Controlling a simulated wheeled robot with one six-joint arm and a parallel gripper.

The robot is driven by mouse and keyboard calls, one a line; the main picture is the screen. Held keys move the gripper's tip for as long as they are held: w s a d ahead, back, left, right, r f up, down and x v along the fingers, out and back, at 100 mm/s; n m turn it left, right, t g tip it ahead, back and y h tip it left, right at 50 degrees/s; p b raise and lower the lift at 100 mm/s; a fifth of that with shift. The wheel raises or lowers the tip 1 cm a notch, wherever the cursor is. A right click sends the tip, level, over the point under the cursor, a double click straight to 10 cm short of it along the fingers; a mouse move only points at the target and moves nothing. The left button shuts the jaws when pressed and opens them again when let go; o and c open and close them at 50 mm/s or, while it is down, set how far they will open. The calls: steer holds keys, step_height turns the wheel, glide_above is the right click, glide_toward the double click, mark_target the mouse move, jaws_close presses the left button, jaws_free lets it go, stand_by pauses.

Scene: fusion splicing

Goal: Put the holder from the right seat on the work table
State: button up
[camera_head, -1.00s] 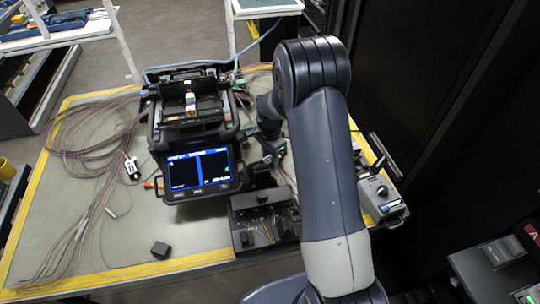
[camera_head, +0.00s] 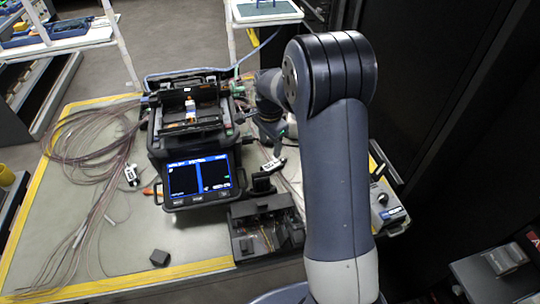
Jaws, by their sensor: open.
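The fusion splicer (camera_head: 197,150) stands on the work table (camera_head: 190,240) with its lid up and its screen lit. Its right seat is too small and dark to make out. A small black and white piece (camera_head: 274,164), which looks like the holder, lies on the table to the right of the splicer. My gripper (camera_head: 276,146) is open just above this piece, partly hidden behind my arm. Its fingertips are small, and I cannot tell whether they touch the piece. A similar black and white piece (camera_head: 131,173) lies left of the splicer among the fibres.
A black tool box (camera_head: 266,226) stands in front of the splicer's right side. A grey device (camera_head: 388,210) is at the table's right edge. Coiled fibres (camera_head: 90,140) cover the left side. The front left is mostly clear.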

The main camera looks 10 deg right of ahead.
steer(key=shift+r, duration=1.5)
steer(key=shift+c, duration=0.2)
